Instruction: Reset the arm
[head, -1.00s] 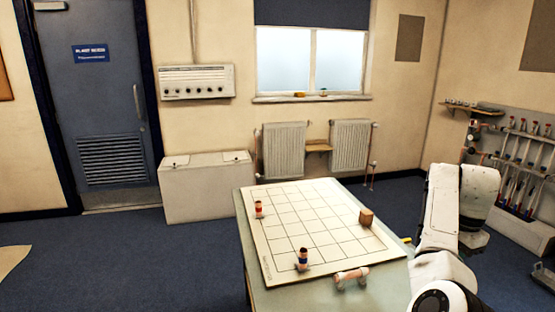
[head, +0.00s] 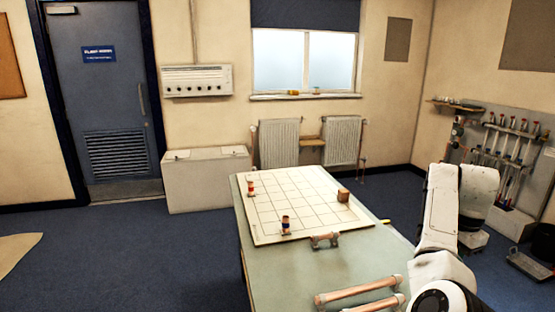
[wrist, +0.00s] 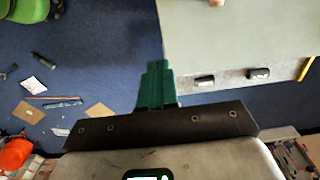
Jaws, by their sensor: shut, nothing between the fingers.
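My white arm (head: 443,215) is folded up at the right of the head view, beside the table's right edge. My gripper shows in the wrist view, where its green fingers (wrist: 157,84) are together with nothing between them. They hang over the blue floor next to the table's edge, apart from the table. The fingers cannot be made out in the head view.
A tool rack (head: 505,150) stands at right. Small items litter the floor in the wrist view. Floor at left is mostly clear.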

